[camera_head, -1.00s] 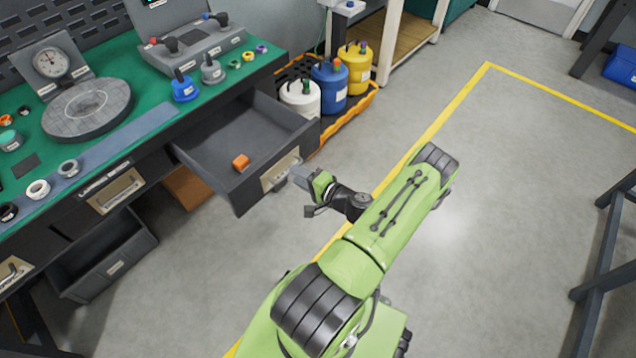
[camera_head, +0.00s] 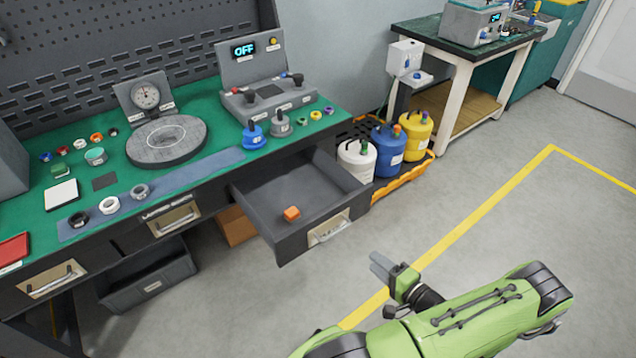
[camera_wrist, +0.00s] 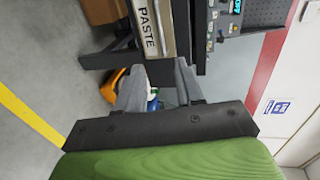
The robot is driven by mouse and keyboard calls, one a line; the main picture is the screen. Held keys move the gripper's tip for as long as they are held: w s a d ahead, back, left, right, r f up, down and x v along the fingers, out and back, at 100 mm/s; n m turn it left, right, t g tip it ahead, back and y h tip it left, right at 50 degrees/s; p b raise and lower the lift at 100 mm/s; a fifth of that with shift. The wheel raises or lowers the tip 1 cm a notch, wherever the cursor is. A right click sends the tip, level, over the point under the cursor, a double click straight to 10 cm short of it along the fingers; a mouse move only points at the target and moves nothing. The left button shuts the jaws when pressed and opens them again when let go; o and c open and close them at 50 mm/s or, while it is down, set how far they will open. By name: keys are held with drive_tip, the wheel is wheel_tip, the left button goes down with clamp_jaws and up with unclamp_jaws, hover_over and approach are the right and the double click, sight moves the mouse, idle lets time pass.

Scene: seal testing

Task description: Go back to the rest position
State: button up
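My gripper (camera_head: 381,267) is in front of the open drawer, to the right of its handle and apart from it. In the wrist view, the two fingers of my gripper (camera_wrist: 160,88) stand apart with nothing between them. The open drawer (camera_head: 283,240) sticks out of the workbench and holds a small orange block (camera_head: 291,213). The drawer front also shows in the wrist view (camera_wrist: 150,30), turned sideways, with a label reading PASTE.
The green-topped workbench (camera_head: 215,110) carries a dial gauge (camera_head: 146,96), a round plate and a control box. White, blue and yellow containers (camera_head: 388,150) stand in an orange-edged tray beside it. Open floor (camera_head: 520,235) with a yellow line lies to the right.

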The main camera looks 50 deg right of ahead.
drive_tip(key=shift+w, duration=0.1)
drive_tip(key=w+a+r+n+g+y+p, duration=0.3)
drive_tip(key=w+a+r+n+g+y, duration=0.15)
drive_tip(key=w+a+r+n, duration=0.5)
drive_tip(key=w+a+r+n+g+y+p, duration=0.3)
drive_tip(key=w+a+r+n+g+y, duration=0.25)
drive_tip(key=r, duration=0.65)
drive_tip(key=s+a+r+n+h+p, duration=0.2)
drive_tip(key=s+a+r, duration=0.3)
drive_tip(key=a+r, duration=0.3)
drive_tip(key=s+a+r+n+h+p, duration=0.2)
drive_tip(key=s+a+r+n+h, duration=0.1)
drive_tip(key=a+r, duration=0.5)
wheel_tip(320, 180, up, 3)
drive_tip(key=shift+s+h, duration=0.7)
drive_tip(key=shift+s, duration=0.15)
